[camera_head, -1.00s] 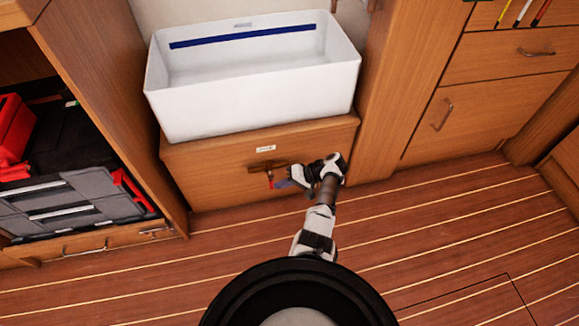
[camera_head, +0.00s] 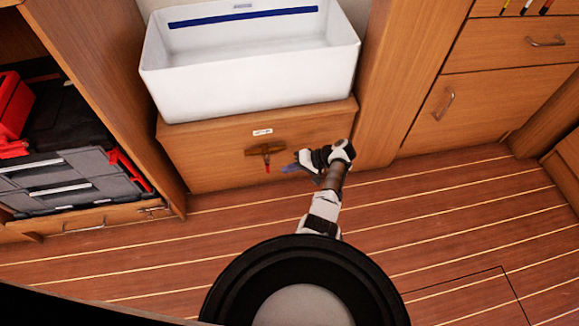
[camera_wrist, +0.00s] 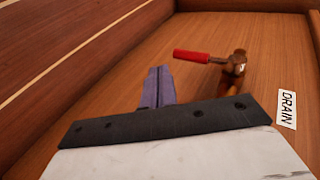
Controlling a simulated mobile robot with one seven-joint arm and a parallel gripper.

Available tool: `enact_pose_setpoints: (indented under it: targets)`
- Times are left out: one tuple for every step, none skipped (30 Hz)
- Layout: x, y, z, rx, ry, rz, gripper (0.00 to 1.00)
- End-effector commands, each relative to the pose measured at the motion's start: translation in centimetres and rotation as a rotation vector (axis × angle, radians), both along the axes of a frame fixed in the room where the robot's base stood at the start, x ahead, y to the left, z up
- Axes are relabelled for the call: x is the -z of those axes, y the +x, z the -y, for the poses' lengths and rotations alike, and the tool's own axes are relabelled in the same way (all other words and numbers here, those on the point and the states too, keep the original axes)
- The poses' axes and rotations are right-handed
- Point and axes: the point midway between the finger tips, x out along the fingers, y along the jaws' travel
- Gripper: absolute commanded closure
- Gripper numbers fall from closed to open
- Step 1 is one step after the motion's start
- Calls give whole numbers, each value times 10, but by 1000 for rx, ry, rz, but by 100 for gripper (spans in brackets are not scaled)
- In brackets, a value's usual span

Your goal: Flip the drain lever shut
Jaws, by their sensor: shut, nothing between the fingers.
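The drain lever (camera_head: 267,163) has a red handle and sits on a brass-coloured valve on the wooden front below the white basin. In the head view its handle points down toward the floor. In the wrist view the red handle (camera_wrist: 191,57) points left from the valve body (camera_wrist: 234,68), with a white DRAIN label (camera_wrist: 287,109) to the right. My gripper (camera_head: 287,168) is just right of the lever in the head view, apart from it. Its bluish fingers (camera_wrist: 157,87) are shut together and empty, and lie below and left of the handle in the wrist view.
The white basin (camera_head: 250,85) stands above the wooden front. An open locker with grey and red toolboxes (camera_head: 70,180) is on the left. Wooden drawers and a door (camera_head: 470,105) are on the right. The plank floor (camera_head: 440,215) is clear.

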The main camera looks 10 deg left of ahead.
Motion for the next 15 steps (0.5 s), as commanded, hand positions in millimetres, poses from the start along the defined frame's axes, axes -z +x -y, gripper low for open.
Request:
enact_pose_setpoints:
  targets:
    - [0, 1, 5, 3, 0, 1, 100]
    - [0, 3, 16, 5, 1, 2, 100]
    - [0, 5, 26, 7, 1, 1, 100]
    - [1, 6, 34, 7, 1, 2, 100]
    - [1, 7, 41, 5, 1, 2, 100]
    - [1, 7, 50, 5, 1, 1, 100]
    - [1, 8, 56, 5, 1, 2, 100]
    - [1, 9, 63, 5, 1, 2, 100]
    - [2, 10, 70, 5, 1, 2, 100]
    - [1, 10, 75, 4, 1, 1, 100]
    - [1, 11, 80, 3, 1, 2, 100]
    - [2, 11, 85, 2, 1, 2, 100]
    - [1, 12, 88, 2, 1, 2, 100]
    - [1, 12, 91, 3, 1, 2, 100]
    - [1, 13, 94, 3, 1, 2, 100]
